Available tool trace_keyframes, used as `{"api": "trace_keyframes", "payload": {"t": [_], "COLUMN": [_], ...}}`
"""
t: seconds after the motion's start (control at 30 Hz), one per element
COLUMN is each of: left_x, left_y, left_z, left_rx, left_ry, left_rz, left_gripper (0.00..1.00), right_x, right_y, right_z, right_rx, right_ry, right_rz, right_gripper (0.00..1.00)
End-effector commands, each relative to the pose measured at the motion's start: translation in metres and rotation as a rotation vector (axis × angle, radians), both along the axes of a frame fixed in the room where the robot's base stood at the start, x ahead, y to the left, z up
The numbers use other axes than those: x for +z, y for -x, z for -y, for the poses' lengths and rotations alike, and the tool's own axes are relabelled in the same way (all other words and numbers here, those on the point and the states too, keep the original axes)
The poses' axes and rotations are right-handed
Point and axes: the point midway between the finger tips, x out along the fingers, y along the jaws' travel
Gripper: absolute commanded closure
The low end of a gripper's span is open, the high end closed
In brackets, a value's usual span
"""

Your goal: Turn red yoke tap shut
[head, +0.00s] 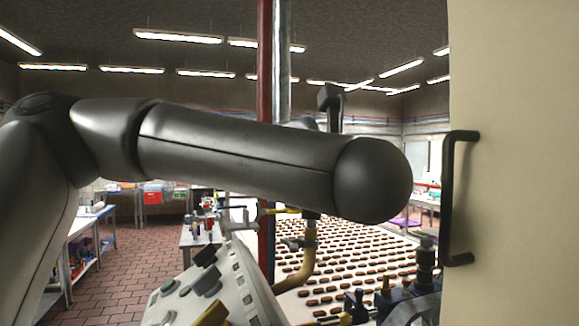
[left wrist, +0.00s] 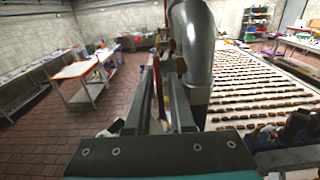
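A red vertical pipe (head: 265,75) stands beside a grey pipe in the head view, and my left forearm crosses in front of both. A small valve with a yellow part (head: 264,211) shows just below my forearm, beside the red pipe. I cannot make out a red yoke tap for certain. In the left wrist view my left gripper (left wrist: 158,88) has its two fingers apart. A thin red piece (left wrist: 158,82) shows in line with the gap; I cannot tell whether it is touched. My right gripper is not in view.
A control panel with knobs (head: 215,285) stands low in front. A conveyor with rows of brown biscuits (head: 370,250) runs behind. A cream panel with a black handle (head: 447,200) closes off the right. A thick grey pipe (left wrist: 193,45) rises close to the gripper.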

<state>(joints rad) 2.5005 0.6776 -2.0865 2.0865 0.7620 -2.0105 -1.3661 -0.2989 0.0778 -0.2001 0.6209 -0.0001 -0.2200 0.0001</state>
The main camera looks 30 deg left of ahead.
Motion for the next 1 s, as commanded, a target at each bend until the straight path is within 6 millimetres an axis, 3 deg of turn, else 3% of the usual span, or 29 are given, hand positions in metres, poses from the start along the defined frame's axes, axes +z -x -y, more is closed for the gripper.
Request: {"api": "trace_keyframes", "payload": {"t": [0.17,0.4,1.0], "left_x": [0.0,0.0,0.0002], "left_y": [0.0001,-0.0001,0.0], "left_z": [-0.0001,-0.0001,0.0], "left_rx": [0.0,0.0,0.0], "left_ry": [0.0,0.0,0.013], "left_rz": [0.0,0.0,-0.009], "left_gripper": [0.79,1.0,1.0], "right_x": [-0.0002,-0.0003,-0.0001], "right_y": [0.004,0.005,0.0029], "right_z": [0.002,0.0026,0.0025], "right_rx": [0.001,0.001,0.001], "right_ry": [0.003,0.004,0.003], "right_rz": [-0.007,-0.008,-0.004], "right_gripper": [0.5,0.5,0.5]}}
